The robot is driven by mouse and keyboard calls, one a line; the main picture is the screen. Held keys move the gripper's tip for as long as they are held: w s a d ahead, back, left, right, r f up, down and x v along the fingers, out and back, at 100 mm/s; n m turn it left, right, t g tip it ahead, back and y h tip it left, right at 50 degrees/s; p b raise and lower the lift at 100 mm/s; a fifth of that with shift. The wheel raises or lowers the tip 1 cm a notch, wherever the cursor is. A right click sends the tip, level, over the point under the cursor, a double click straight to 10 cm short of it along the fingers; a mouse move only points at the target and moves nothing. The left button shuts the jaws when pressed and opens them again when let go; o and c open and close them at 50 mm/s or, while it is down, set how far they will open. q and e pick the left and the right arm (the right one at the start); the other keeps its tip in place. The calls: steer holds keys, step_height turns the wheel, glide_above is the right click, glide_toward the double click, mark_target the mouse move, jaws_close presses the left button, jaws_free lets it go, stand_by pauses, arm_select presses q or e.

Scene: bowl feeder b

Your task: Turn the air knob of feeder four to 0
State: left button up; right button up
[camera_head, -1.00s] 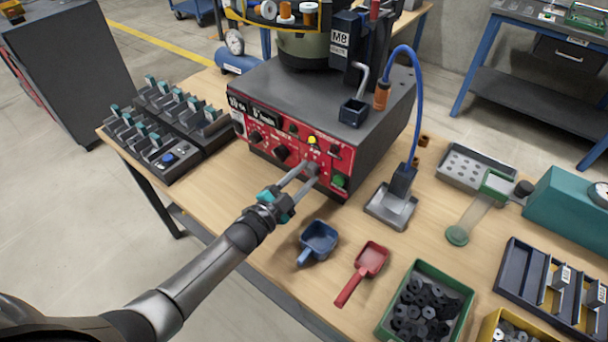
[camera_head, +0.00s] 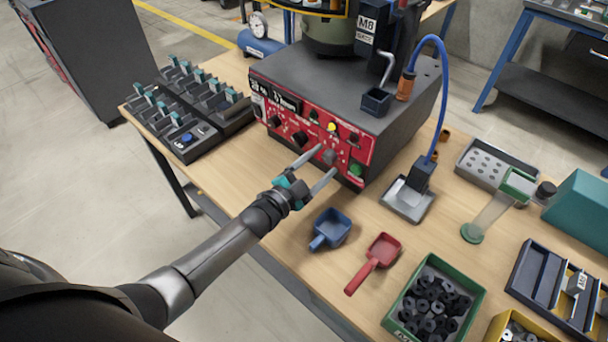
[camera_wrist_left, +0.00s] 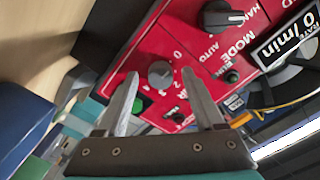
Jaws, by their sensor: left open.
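The feeder (camera_head: 340,95) is a dark grey box with a red front panel. Its air knob (camera_wrist_left: 160,74) is a small grey round knob beside a printed scale with a 0 in the left wrist view. It also shows low on the panel in the head view (camera_head: 329,157). My left gripper (camera_head: 327,159) is open, with one fingertip on either side of the knob. In the left wrist view the fingers (camera_wrist_left: 161,76) flank the knob with gaps showing. I cannot tell how deep they reach. The knob's pointer is too unclear to read. My right gripper is not in view.
A black mode knob (camera_wrist_left: 222,17) sits near the air knob, and a green button (camera_head: 356,170) is beside it. A blue scoop (camera_head: 333,226) and a red scoop (camera_head: 383,249) lie on the table below. A switch bank (camera_head: 190,110) stands left of the feeder.

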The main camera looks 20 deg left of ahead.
arm_select(q)
steer(key=p+v, duration=0.2)
steer(key=v, duration=1.3)
steer(key=shift+w+d, duration=0.1)
steer(key=shift+w, duration=0.05)
